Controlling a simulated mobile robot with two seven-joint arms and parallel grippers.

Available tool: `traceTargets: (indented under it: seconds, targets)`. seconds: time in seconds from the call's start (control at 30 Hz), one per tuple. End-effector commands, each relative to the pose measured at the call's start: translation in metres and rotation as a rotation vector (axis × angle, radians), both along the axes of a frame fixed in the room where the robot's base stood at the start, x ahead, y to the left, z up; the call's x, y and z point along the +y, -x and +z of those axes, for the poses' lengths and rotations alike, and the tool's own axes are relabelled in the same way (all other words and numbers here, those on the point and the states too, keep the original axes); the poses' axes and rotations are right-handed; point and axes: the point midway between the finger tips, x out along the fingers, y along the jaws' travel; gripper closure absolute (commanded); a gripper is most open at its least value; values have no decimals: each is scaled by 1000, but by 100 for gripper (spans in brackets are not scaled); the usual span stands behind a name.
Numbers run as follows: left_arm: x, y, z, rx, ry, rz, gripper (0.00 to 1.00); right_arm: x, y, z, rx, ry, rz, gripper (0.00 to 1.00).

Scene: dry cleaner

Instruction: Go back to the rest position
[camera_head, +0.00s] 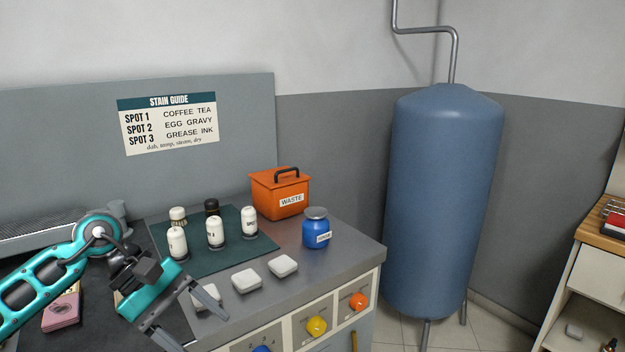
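My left gripper (196,318) comes in from the left on a teal arm, over the front left part of the grey counter (345,253). Its two grey fingers are spread apart with nothing seen between them. One finger overlaps a white pad (207,297) in the picture; I cannot tell if they touch. My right gripper is not in view.
Several white bottles (215,233) stand on a dark green mat (262,247). Two more white pads (283,265), a blue jar (316,229) and an orange waste box (281,194) are on the counter. Coloured knobs (317,325) line its front. A blue tank (443,200) stands right.

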Motion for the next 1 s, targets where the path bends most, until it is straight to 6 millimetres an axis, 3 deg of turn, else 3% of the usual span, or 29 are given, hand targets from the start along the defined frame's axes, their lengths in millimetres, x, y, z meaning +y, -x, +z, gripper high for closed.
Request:
traceTargets:
  seconds: [0.03, 0.1, 0.2, 0.27, 0.37, 0.47, 0.6, 0.63, 0.8, 0.9, 1.0]
  targets:
    - [-33, 10, -7, 96, 150, 71, 31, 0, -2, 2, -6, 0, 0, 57]
    - [-71, 18, -5, 257, 363, 198, 31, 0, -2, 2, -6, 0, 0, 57]
    - [-108, 24, 5, 549, 657, 397, 31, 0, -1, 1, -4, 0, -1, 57]
    - [-119, 23, 10, 752, 825, 521, 31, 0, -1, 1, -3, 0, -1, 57]
    - [-122, 17, 12, 1127, 1086, 732, 31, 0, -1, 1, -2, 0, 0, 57]
    - [-109, 8, -4, 1542, 1330, 942, 31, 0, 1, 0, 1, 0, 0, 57]
    - [-74, 8, -61, 2167, 1651, 1222, 31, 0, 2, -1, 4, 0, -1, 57]
    - [-66, 13, -78, -2297, -1714, -1274, 31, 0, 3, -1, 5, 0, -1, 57]
    - [-33, 64, -175, -1763, -1222, -882, 31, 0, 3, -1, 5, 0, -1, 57]
    - [-26, 99, -213, -1537, -1055, -729, 31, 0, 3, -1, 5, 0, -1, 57]
    - [-25, 124, -235, -1392, -956, -634, 31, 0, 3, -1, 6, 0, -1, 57]
